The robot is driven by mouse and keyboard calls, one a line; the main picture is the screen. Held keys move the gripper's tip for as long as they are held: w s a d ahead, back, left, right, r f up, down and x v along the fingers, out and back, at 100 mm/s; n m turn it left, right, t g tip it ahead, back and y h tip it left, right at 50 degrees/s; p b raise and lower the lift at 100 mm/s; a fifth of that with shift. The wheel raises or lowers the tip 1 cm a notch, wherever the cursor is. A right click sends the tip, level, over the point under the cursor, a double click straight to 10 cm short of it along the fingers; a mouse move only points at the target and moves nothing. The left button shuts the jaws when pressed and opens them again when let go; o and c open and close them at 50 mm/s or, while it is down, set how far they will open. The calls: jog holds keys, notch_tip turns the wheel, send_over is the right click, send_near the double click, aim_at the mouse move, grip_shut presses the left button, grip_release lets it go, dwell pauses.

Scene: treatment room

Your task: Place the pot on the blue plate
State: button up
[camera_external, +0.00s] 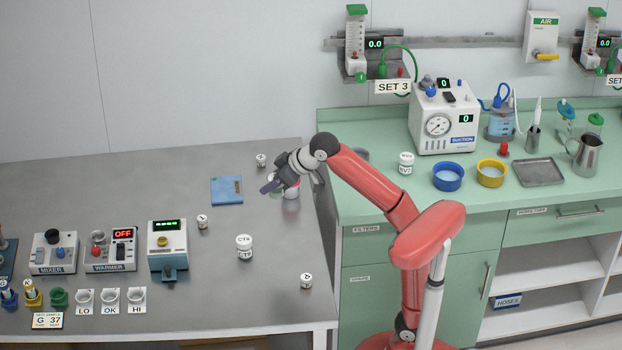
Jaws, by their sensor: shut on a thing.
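The blue plate (227,190) lies flat and bare on the grey table, left of my gripper. My gripper (274,186) is at the table's right side, shut on a small pale pot that is mostly hidden by the fingers. A white and pink container (292,191) shows just below and right of the fingers. Whether it stands on the table is hard to tell.
White labelled pots stand on the table: a larger one (244,247) at centre and small ones at the back (261,160), left (202,222) and front right (306,281). Devices, including a warmer (110,250), fill the left. A green counter (385,208) adjoins on the right.

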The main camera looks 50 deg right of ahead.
jog(key=w+d+f+p, duration=0.1)
jog(key=w+f, duration=0.1)
jog(key=w, duration=0.4)
jog(key=w+d+f+p, duration=0.1)
jog(key=w+d, duration=0.1)
jog(key=w, duration=0.5)
send_over(233, 192)
jog(key=shift+m, duration=0.3)
notch_tip(233, 192, down, 12)
jog(key=shift+a+r, duration=0.1)
jog(key=shift+r, duration=0.15)
jog(key=shift+f+b, duration=0.85)
jog(key=shift+f, duration=1)
jog(key=shift+f, duration=0.1)
jog(key=o, duration=1.1)
jog(key=shift+c, duration=0.2)
